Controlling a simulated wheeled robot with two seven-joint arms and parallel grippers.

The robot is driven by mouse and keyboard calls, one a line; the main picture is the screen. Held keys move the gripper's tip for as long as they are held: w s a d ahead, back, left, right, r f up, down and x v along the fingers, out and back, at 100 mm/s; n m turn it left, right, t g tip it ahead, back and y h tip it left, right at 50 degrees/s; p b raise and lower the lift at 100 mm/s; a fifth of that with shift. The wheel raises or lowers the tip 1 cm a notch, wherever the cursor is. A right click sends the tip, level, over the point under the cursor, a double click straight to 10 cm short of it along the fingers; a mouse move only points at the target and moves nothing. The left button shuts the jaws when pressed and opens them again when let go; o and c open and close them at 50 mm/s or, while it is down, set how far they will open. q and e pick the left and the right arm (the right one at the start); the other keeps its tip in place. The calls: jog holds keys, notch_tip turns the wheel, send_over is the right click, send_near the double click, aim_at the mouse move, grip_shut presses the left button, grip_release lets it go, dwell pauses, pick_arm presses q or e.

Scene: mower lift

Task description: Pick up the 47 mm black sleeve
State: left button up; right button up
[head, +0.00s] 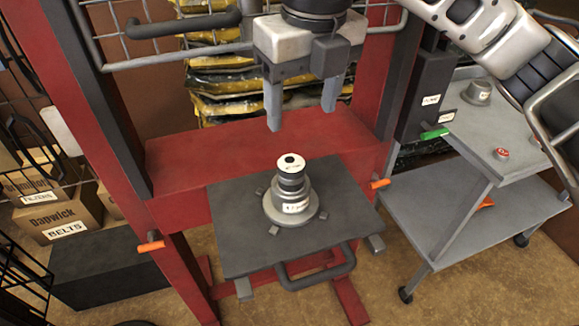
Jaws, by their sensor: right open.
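A dark sleeve-like stepped piece (291,181) stands upright on a round grey flanged base (270,210) in the head view. Its top carries a white disc with a black centre and print too small to read. A white label on the front of the base is also not clearly legible. The stack sits on a dark grey plate (235,245) in the red frame. My right gripper (302,119) is open above the stack, fingers pointing down, empty and apart from it. My left gripper is not in view.
A grey cart (430,215) stands at the right, with a grey cylindrical part (478,93) and a small red item (501,153) on top. Red posts (100,90) flank the plate. Boxes (55,210) stand at the left.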

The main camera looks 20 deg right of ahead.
aim_at(291, 163)
jog(key=f, duration=0.7)
jog(key=shift+w+a+p, duration=0.1)
jog(key=shift+w+p, duration=0.2)
jog(key=shift+w, duration=0.1)
jog(key=shift+w+a+f+p, duration=0.15)
jog(key=shift+f+p, duration=0.1)
jog(key=shift+f, duration=0.65)
jog(key=shift+w+a+f+p, duration=0.1)
jog(key=shift+w+f+p, duration=0.1)
jog(key=shift+f, duration=0.75)
jog(key=shift+w+a+f+p, duration=0.15)
jog(key=shift+f+p, duration=0.1)
jog(key=shift+f, duration=0.65)
jog(key=shift+c, duration=0.3)
jog(key=c, duration=1.3)
jog(key=shift+r, duration=0.15)
